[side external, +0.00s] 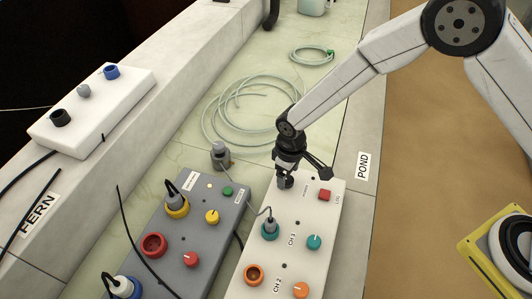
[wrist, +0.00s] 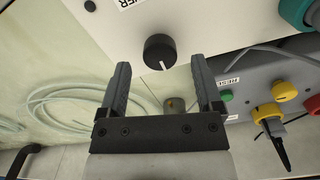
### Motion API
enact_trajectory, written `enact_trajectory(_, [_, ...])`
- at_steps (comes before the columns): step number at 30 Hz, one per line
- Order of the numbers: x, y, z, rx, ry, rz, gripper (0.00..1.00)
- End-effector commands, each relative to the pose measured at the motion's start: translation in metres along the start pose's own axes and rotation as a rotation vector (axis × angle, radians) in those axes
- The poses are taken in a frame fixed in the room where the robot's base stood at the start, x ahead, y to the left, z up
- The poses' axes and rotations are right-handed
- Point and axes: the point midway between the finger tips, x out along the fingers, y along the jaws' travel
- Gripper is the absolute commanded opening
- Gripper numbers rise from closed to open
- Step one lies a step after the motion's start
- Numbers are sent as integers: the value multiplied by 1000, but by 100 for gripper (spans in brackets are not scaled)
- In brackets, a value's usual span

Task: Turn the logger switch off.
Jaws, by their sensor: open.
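The white logger box (side external: 251,248) lies on the bench, marked CH 2, CH 3 and LOG. A round black knob (wrist: 160,52) with a white pointer line is on it, beside a partly cut-off label (wrist: 129,3) ending in "ER". The pointer faces down and slightly right in the wrist view. My gripper (wrist: 160,68) is open and empty, its fingers on either side of the knob in that view; I cannot tell whether the tips touch it. In the side view my gripper (side external: 286,174) is over the box's far end and largely hides the knob.
The box also has a red button (side external: 324,195), teal knob (side external: 314,242) and orange knob (side external: 301,290). A grey box (side external: 213,239) with plugs and knobs stands left. A grey cable runs to a teal socket (side external: 270,231). Coiled tubing (side external: 235,105) lies behind.

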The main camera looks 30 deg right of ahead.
Motion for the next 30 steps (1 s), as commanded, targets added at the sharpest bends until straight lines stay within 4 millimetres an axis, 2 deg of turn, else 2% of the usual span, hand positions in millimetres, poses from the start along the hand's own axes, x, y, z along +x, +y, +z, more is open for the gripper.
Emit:
enact_trajectory(6, [-28,0,-1,0,3,0,84])
enact_trajectory(13, [-51,0,-1,-1,3,0,84])
enact_trajectory(19, [-59,0,0,-1,1,0,84])
enact_trajectory(30, [-60,1,0,2,2,0,84])
